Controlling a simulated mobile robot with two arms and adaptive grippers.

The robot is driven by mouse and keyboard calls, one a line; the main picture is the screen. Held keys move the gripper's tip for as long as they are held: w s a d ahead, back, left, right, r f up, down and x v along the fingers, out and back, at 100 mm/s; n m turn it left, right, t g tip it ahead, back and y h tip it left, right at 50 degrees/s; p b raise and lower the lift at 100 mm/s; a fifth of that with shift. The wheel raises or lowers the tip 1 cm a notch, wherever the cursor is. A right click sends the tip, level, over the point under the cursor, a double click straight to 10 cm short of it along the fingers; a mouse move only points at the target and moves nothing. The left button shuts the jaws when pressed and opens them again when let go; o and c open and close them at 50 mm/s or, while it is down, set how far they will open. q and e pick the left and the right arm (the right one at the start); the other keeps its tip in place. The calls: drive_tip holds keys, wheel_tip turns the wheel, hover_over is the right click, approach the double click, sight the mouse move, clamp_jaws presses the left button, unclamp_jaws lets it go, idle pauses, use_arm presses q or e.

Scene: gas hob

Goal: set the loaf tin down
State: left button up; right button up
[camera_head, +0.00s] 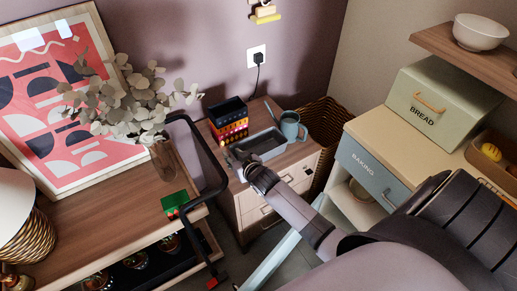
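The loaf tin (268,141), a dark grey open rectangular tin, is over the wooden top of a small drawer cabinet (298,153). It looks level; I cannot tell whether its base touches the top. My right gripper (237,157) is at the tin's near left end, its arm reaching in from the lower right. The fingers are small and dark against the rim, so I cannot tell whether they are closed on it. My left gripper is not in view.
A stack of coloured boxes (230,128) with a black tray on top stands behind left of the tin. A blue-grey mug (290,127) stands close to its right. A wicker basket (322,128) is beside the cabinet. A vase of leaves (163,158) stands on the left sideboard.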

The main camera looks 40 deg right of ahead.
drive_tip(key=shift+c, duration=0.5)
clamp_jaws()
